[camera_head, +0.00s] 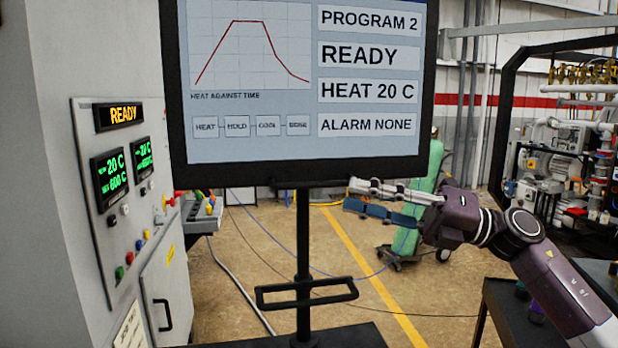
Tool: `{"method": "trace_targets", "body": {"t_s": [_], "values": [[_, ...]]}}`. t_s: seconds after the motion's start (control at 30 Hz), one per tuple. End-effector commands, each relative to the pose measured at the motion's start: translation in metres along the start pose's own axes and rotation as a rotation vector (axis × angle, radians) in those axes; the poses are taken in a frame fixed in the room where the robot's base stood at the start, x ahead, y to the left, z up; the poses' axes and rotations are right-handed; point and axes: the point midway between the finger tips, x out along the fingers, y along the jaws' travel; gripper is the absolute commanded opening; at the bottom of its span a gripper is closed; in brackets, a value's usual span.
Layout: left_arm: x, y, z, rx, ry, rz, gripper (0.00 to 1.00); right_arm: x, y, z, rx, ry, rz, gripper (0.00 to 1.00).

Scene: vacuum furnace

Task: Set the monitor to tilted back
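The monitor (300,155) is a large dark-framed screen on a black post (303,240). It fills the upper middle of the head view, and its top edge is cut off. It shows a heat curve and the words PROGRAM 2, READY, HEAT 20 C and ALARM NONE. Its exact tilt is hard to tell. My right gripper (350,197) comes in from the right, just below the monitor's lower right edge, with its fingers pointing left. The fingers are apart with a gap between them, and nothing shows in the gap. Whether it touches the monitor is unclear. My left gripper is not in view.
A black handle bar (306,292) juts from the post low down. A grey control cabinet (110,190) stands close on the left. A green cylinder (418,200) on a wheeled cart stands behind my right gripper. Cables cross the open floor.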

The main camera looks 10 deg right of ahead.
Motion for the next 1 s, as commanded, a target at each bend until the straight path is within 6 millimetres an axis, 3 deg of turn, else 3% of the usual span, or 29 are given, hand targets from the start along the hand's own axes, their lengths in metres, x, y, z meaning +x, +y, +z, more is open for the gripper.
{"method": "trace_targets", "body": {"t_s": [0.17,0.53,0.7,1.0], "values": [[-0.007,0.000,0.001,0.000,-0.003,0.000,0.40,0.010,0.004,0.001,-0.005,0.004,-0.001,0.26],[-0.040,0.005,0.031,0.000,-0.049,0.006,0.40,0.066,0.005,0.001,-0.002,0.003,0.001,0.26],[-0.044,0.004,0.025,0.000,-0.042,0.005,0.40,0.078,0.003,0.001,-0.004,0.001,0.000,0.26],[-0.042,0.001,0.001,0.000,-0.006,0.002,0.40,0.079,0.001,0.000,-0.004,0.001,-0.001,0.23]]}}
